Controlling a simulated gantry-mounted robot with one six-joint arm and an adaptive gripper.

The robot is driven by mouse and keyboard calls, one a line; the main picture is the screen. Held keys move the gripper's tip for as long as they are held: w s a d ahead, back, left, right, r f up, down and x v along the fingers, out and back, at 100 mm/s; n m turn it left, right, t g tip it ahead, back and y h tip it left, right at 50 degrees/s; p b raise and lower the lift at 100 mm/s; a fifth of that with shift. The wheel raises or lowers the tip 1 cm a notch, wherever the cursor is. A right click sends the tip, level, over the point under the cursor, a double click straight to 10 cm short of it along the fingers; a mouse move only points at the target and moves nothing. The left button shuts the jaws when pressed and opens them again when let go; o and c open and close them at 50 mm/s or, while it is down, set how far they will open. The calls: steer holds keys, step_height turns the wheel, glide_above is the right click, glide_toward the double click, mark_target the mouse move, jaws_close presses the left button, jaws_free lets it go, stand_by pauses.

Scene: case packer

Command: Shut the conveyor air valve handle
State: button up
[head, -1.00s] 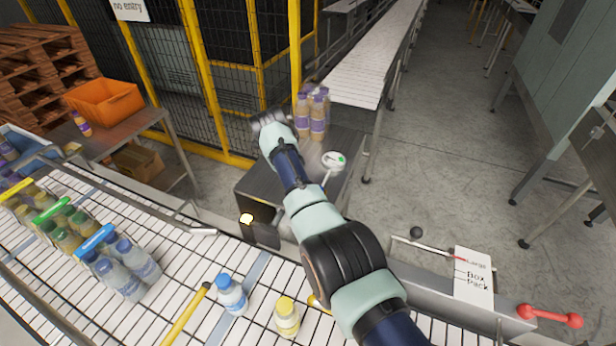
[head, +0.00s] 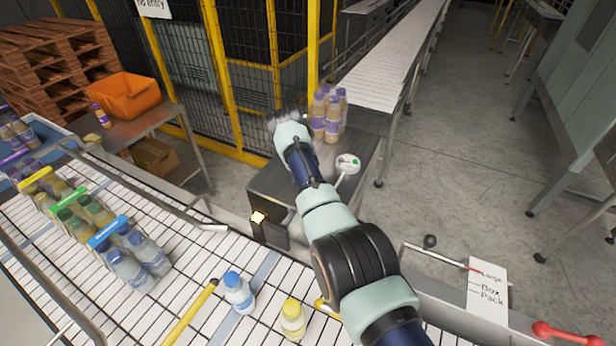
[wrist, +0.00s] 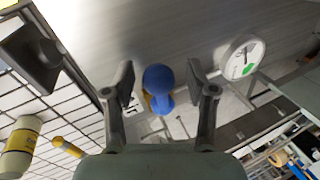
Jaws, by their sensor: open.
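My gripper (head: 286,122) is over the grey box beside the conveyor in the head view, its fingers small there. In the wrist view my gripper (wrist: 162,82) is open, with one dark finger on each side of a blue rounded handle (wrist: 158,80). The blue handle looks like the air valve handle; a little yellow shows at its left edge. Gaps show between it and both fingers. The handle cannot be made out in the head view. A round white gauge with a green mark (wrist: 243,57) is to its right; it also shows in the head view (head: 347,163).
Several purple-labelled bottles (head: 328,115) stand just right of my gripper. A yellow-framed fence (head: 225,80) rises behind. The conveyor (head: 190,290) carries bottles and a yellow bar (head: 190,312). A red handle (head: 565,335) and a black-knobbed lever (head: 430,241) are at right.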

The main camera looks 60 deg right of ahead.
steer(key=shift+r, duration=0.1)
steer(key=v, duration=1.2)
